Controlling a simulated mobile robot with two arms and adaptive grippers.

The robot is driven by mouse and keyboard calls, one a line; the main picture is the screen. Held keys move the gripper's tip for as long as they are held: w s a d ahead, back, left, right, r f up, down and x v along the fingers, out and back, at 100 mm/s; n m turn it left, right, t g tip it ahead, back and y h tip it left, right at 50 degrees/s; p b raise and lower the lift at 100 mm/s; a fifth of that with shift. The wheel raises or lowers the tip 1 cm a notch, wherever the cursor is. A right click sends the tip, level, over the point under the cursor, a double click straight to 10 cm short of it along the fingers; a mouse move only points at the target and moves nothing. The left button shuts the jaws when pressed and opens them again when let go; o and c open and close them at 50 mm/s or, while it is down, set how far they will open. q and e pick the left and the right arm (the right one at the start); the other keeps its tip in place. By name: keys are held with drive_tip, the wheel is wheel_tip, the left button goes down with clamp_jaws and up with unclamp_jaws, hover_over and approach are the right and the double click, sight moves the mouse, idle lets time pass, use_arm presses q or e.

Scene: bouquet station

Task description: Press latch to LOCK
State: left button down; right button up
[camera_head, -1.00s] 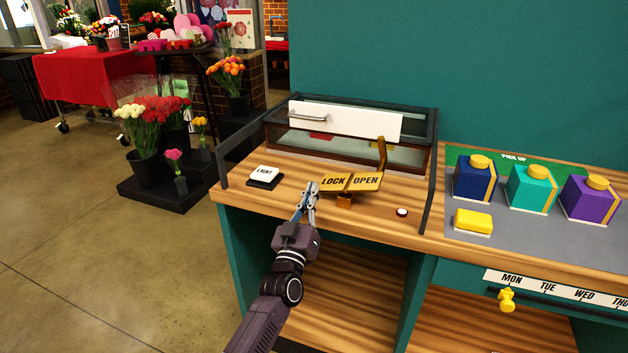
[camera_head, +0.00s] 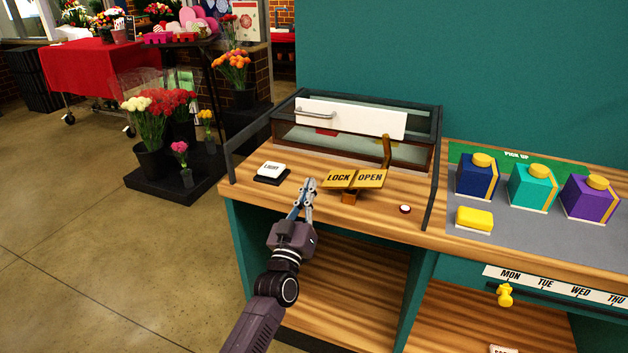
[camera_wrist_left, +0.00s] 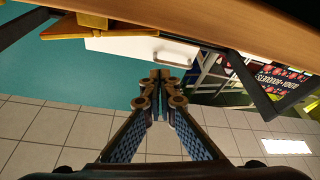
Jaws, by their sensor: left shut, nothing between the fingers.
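The latch (camera_head: 355,180) is a yellow two-sided rocker plate marked LOCK on its left half and OPEN on its right half, on a small orange-brown base on the wooden counter. A yellow upright arm stands behind its right side. My left gripper (camera_head: 309,184) is shut and empty, just left of the LOCK half, and looks apart from it. In the left wrist view the shut fingertips (camera_wrist_left: 160,75) point ahead, and a yellow part of the latch (camera_wrist_left: 85,26) shows at upper left. My right gripper is not in view.
A glass-sided case with a white handled panel (camera_head: 350,117) stands behind the latch. A LIGHT button (camera_head: 271,171) is to the left, a small round red-and-white button (camera_head: 405,209) to the right. Dark rails edge the counter. Colored boxes stand further right.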

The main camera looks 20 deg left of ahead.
use_arm(q)
drive_tip(key=v, duration=0.5)
drive_tip(key=shift+s, duration=0.4)
drive_tip(key=s+d+f+m+g+h, duration=0.1)
drive_tip(key=s+f+g, duration=0.2)
drive_tip(key=f, duration=0.9)
drive_tip(key=s+d+f+m+g+h, duration=0.1)
drive_tip(key=s+d+f+m+g, duration=0.2)
drive_tip(key=f, duration=0.9)
drive_tip(key=s+f+g+h, duration=0.1)
drive_tip(key=s+f+g, duration=0.25)
drive_tip(key=f, duration=0.85)
drive_tip(key=s+f+g, duration=0.2)
drive_tip(key=s+f, duration=0.7)
drive_tip(key=f, duration=0.1)
drive_tip(key=s+a+f+m+g, duration=0.1)
drive_tip(key=s+f+g, duration=0.2)
drive_tip(key=s, duration=1)
drive_tip(key=s+a+f+m+g+y, duration=0.1)
drive_tip(key=s+f+g, duration=0.2)
drive_tip(key=s+f, duration=0.6)
drive_tip(key=s+a+f+g, duration=0.1)
drive_tip(key=s+f+g, duration=0.2)
drive_tip(key=s+f, duration=0.4)
drive_tip(key=s, duration=0.9)
drive_tip(key=shift+s+a+m, duration=0.2)
drive_tip(key=shift+s+m, duration=0.2)
